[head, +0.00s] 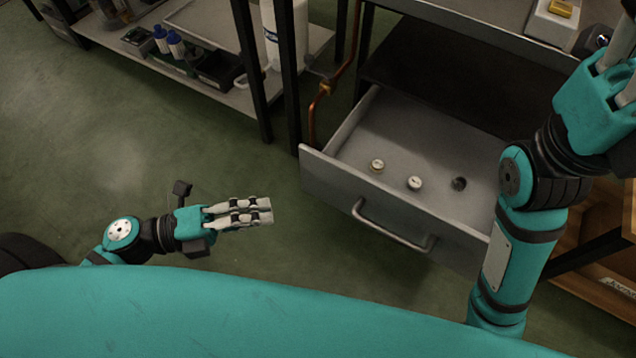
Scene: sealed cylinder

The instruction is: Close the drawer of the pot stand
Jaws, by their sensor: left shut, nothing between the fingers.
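The drawer (330,177) of the grey metal pot stand (455,22) is pulled out toward me. Its front carries a bar handle (393,231). Several small round items, such as a white-topped one (377,165), lie on the drawer floor. My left gripper (268,211) is shut and empty, over the floor to the left of the drawer front and apart from it. My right gripper (622,80) is raised at the top right, partly cut off by the frame edge. My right arm hides the right end of the drawer.
A shelf (230,100) with blue-capped bottles (176,44), a dark tray (219,69) and a white canister stands at the back left. A copper pipe (316,110) runs beside the stand. Green floor (90,150) is clear on the left. A wooden crate (600,285) sits at the lower right.

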